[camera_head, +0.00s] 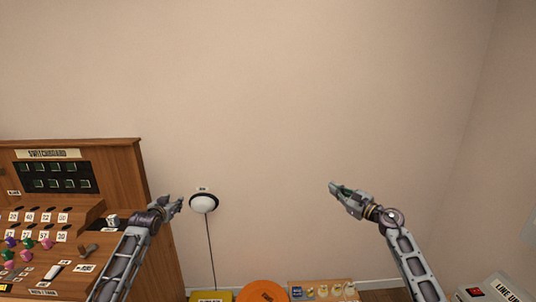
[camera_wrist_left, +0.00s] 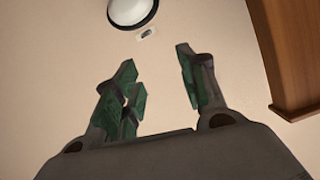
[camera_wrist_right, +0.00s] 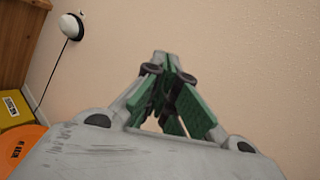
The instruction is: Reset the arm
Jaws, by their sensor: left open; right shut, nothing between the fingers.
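My right gripper (camera_head: 340,192) is raised in front of the bare wall at the right of the middle. In the right wrist view its green-padded fingers (camera_wrist_right: 165,75) meet at the tips and hold nothing. Neither gripper touches anything that I can see.
A white round lamp (camera_head: 204,203) with a cord hangs on the wall beside my left gripper. A yellow box (camera_head: 211,297), an orange disc (camera_head: 262,292) and a wooden board (camera_head: 322,291) lie low at the front. A grey box (camera_head: 492,291) is at the lower right.

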